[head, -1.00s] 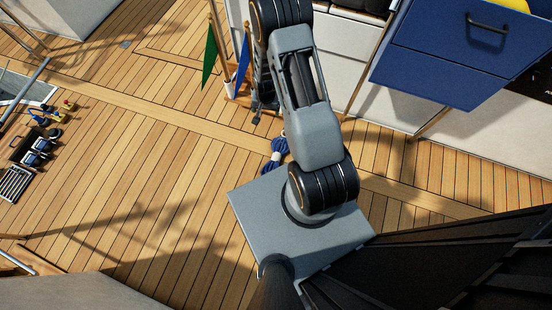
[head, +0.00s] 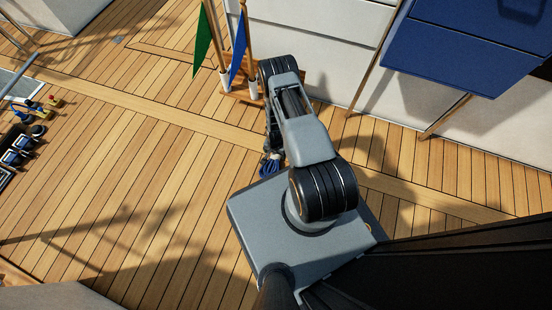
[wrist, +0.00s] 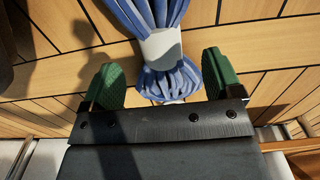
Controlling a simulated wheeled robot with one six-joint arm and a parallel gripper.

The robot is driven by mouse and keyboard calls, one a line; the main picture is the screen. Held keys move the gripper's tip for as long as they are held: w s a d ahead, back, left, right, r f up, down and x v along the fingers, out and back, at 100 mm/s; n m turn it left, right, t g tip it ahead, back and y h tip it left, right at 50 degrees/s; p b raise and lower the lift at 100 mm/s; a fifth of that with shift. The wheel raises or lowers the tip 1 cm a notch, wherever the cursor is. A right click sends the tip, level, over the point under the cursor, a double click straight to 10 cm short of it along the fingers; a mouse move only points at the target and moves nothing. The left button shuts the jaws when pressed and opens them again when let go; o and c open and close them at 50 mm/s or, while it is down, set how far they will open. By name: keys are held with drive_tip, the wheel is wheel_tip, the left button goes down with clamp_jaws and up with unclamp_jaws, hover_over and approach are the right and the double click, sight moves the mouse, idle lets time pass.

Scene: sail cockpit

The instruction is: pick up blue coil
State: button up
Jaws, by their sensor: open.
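The blue coil (wrist: 176,80) is a bundle of blue rope cinched by a white band, lying on the wooden deck. In the wrist view it runs between the two green fingertips of my gripper (wrist: 165,80), which is open, with a gap on each side of the coil. In the head view only a small part of the coil (head: 270,167) shows beside my base, below the end of my arm. My gripper (head: 271,150) is mostly hidden there by the arm.
A wooden stand with green (head: 203,44) and blue (head: 238,50) flags stands just beyond my arm. White and blue cabinets (head: 455,50) line the upper right. Small gear (head: 20,150) lies at the far left. The deck (head: 150,180) on the left is clear.

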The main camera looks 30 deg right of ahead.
sight(276, 156)
drive_tip(key=shift+w+d+f+b, duration=0.1)
drive_tip(key=shift+f+b, duration=0.85)
drive_tip(key=shift+f, duration=0.6)
drive_tip(key=shift+d+f+b, duration=0.1)
drive_tip(key=shift+f+b, duration=0.85)
drive_tip(key=shift+f, duration=0.6)
drive_tip(key=shift+r, duration=0.1)
drive_tip(key=c, duration=1.3)
drive_tip(key=shift+o, duration=0.2)
